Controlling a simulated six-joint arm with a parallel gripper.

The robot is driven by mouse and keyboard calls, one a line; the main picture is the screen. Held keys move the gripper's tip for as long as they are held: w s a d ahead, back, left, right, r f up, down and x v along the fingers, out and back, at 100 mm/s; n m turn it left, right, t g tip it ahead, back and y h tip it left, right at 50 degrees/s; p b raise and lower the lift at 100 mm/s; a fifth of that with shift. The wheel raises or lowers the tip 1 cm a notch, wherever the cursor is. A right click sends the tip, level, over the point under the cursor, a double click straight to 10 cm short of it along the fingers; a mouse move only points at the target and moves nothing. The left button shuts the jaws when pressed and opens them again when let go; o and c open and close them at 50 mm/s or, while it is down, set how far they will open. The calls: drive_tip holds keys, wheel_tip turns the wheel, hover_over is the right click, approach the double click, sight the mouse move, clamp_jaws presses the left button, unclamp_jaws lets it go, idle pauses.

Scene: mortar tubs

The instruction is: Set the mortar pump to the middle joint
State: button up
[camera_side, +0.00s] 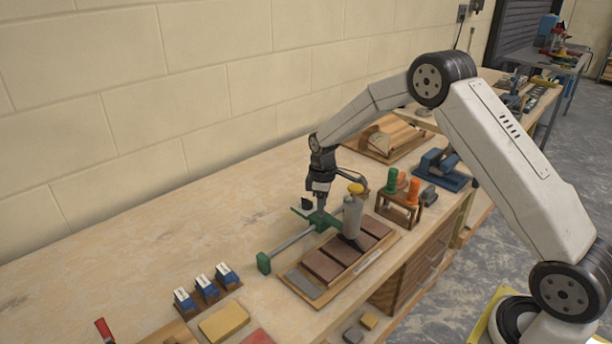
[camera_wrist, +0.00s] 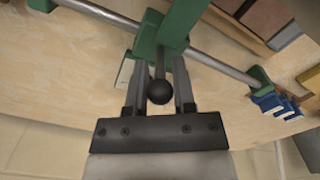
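The mortar pump (camera_side: 352,217) is a grey cylinder with a yellow top and a dark nozzle, standing upright over the row of brown bricks (camera_side: 325,266). I cannot tell exactly which joint the nozzle is over. The pump is beside a green carriage (camera_side: 309,216) on a grey rail (camera_side: 291,245); the carriage also shows in the wrist view (camera_wrist: 182,24). A black ball knob (camera_wrist: 160,92) on a thin rod rises from the carriage. My gripper (camera_side: 320,205) points down at the carriage. Its fingers (camera_wrist: 160,65) stand on both sides of the knob and rod, with narrow gaps showing.
A green end block (camera_side: 264,263) closes the rail's near end. Small blue-and-white blocks (camera_side: 205,287) stand at front left. A wooden rack (camera_side: 400,207) with green and orange handles and a blue tool (camera_side: 443,170) stand to the right. The bench's left part is clear.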

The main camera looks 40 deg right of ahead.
sight(321, 220)
drive_tip(key=o, duration=0.4)
drive_tip(key=shift+o, duration=0.2)
drive_tip(key=shift+r, duration=0.1)
drive_tip(key=shift+r, duration=3.85)
drive_tip(key=shift+s+a, duration=0.1)
drive_tip(key=s+a+m+t, duration=0.1)
drive_tip(key=s+a+m, duration=0.2)
drive_tip(key=s, duration=0.9)
drive_tip(key=s+a+m+t, duration=0.1)
drive_tip(key=s+a+m, duration=0.2)
drive_tip(key=s, duration=0.9)
drive_tip(key=shift+a+m+t, duration=0.3)
drive_tip(key=shift+a+m, duration=0.1)
drive_tip(key=shift+a, duration=0.75)
